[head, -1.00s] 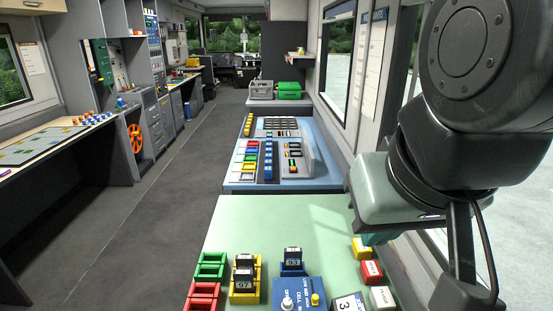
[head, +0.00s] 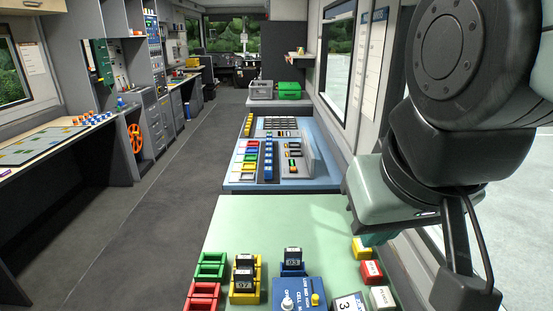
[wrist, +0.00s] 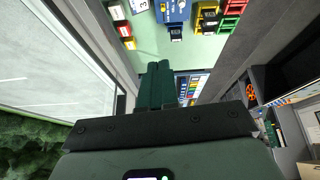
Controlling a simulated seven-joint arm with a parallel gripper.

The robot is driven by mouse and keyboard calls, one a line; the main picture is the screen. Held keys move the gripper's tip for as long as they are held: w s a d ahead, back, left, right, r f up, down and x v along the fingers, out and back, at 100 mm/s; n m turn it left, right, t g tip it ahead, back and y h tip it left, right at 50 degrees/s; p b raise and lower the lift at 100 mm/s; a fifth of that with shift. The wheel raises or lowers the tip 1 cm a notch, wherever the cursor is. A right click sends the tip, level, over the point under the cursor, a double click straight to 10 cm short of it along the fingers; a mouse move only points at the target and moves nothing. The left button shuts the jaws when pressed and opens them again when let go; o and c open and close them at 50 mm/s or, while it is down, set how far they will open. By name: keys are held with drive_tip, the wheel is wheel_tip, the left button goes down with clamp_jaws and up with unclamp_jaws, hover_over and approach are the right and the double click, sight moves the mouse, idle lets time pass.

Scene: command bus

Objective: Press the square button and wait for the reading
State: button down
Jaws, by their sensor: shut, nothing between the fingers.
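A blue box (head: 290,294) with white lettering stands at the front of the green tabletop. It carries a pale round knob (head: 287,303) and a small yellow button (head: 315,299); I cannot tell whether this button is square. The box also shows at the top of the wrist view (wrist: 172,11). No reading can be made out.
Yellow (head: 362,248), red (head: 371,272) and white (head: 382,297) labelled blocks line the right edge. A block marked 3 (head: 348,303) is right of the box. Dark labelled blocks stand in yellow (head: 261,268) and blue (head: 293,271) holders. The middle tabletop is clear.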

drive_tip(key=w+a+f+n+g+h, duration=0.1)
drive_tip(key=w+a+f+n+h, duration=0.2)
drive_tip(key=f+n, duration=0.6)
drive_tip(key=w+a+f+n+g+h, duration=0.1)
drive_tip(key=w+a+f+n+h, duration=0.2)
drive_tip(key=f+n, duration=0.6)
drive_tip(key=w+a+f+n+g+h, duration=0.1)
drive_tip(key=w+a+f+n+h, duration=0.2)
drive_tip(key=f+n, duration=0.7)
drive_tip(key=w, duration=0.2)
drive_tip(key=shift+w, duration=0.35)
drive_tip(key=shift+d+f, duration=0.1)
drive_tip(key=shift+f, duration=4.25)
drive_tip(key=shift+f, duration=0.1)
drive_tip(key=shift+f, duration=0.3)
